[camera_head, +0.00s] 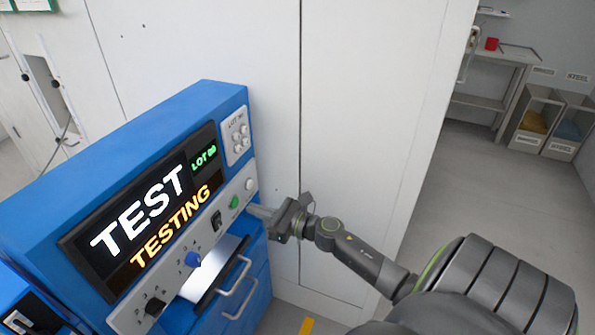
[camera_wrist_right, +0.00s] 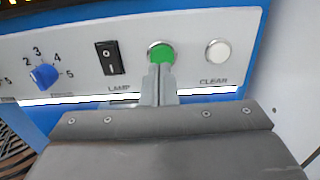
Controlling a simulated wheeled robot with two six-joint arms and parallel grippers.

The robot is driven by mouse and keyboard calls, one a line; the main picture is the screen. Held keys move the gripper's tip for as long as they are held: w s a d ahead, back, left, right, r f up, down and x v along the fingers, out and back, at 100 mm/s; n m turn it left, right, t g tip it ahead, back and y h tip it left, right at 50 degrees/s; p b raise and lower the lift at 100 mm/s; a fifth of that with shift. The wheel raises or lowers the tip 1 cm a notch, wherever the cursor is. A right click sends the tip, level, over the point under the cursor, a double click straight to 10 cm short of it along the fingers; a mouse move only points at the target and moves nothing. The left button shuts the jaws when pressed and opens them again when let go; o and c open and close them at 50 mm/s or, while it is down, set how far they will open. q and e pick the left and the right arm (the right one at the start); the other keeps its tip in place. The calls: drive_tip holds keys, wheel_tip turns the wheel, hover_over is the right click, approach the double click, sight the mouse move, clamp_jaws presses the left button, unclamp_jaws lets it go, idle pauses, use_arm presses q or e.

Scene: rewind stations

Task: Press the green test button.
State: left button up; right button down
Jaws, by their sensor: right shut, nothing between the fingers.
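The green test button (camera_head: 235,202) is on the sloped front panel of the blue test station (camera_head: 150,130). In the right wrist view the green button (camera_wrist_right: 161,52) sits between the black lamp switch (camera_wrist_right: 109,58) and the white clear button (camera_wrist_right: 217,51). My right gripper (camera_head: 252,209) is shut and empty, its tips at the green button. In the wrist view the shut fingertips (camera_wrist_right: 159,68) overlap the button's lower part; I cannot tell whether they touch it. The display (camera_head: 140,217) reads TEST, TESTING and a green LOT line. My left gripper is not in view.
A blue rotary knob (camera_wrist_right: 45,76) is left of the lamp switch. Below the panel are a drawer handle (camera_head: 240,300) and a pale tray. White cabinets (camera_head: 350,100) stand behind; shelves and grey bins (camera_head: 535,120) are far right. Floor on the right is clear.

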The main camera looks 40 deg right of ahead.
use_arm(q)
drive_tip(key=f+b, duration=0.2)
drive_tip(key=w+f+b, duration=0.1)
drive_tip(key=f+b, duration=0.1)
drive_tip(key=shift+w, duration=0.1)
use_arm(e)
drive_tip(key=v, duration=0.9)
drive_tip(key=shift+d, duration=0.15)
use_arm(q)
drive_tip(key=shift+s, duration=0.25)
use_arm(e)
drive_tip(key=shift+f, duration=0.2)
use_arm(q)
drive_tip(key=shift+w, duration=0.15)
